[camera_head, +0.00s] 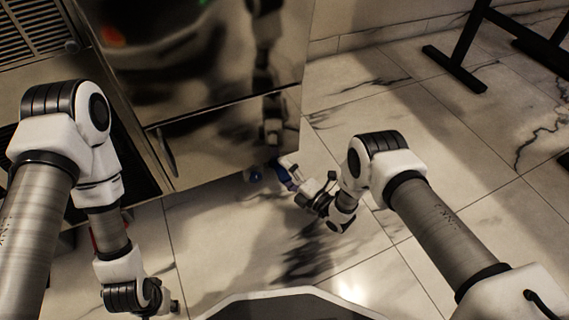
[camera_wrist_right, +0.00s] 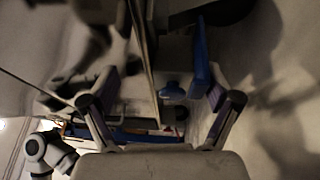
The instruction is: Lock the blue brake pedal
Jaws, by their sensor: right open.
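The blue brake pedal (camera_head: 284,175) shows in the head view as a small blue, tilted piece below the lower corner of the steel cabinet. In the right wrist view it appears to be the upright blue plate (camera_wrist_right: 201,58) by the right-hand finger; whether they touch I cannot tell. My right gripper (camera_head: 297,186) is beside the pedal, low near the floor. In the wrist view its fingers (camera_wrist_right: 162,88) are spread apart with nothing gripped. My left gripper (camera_head: 165,303) is at the bottom left, mostly hidden by its wrist, its jaws unclear.
The steel cabinet (camera_head: 232,146) stands just above and left of the right gripper. A rounded blue part (camera_head: 256,174) lies under its edge, possibly the blue knob (camera_wrist_right: 173,90) in the wrist view. Marble floor (camera_head: 430,130) is clear to the right. Black table legs (camera_head: 455,68) stand farther back.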

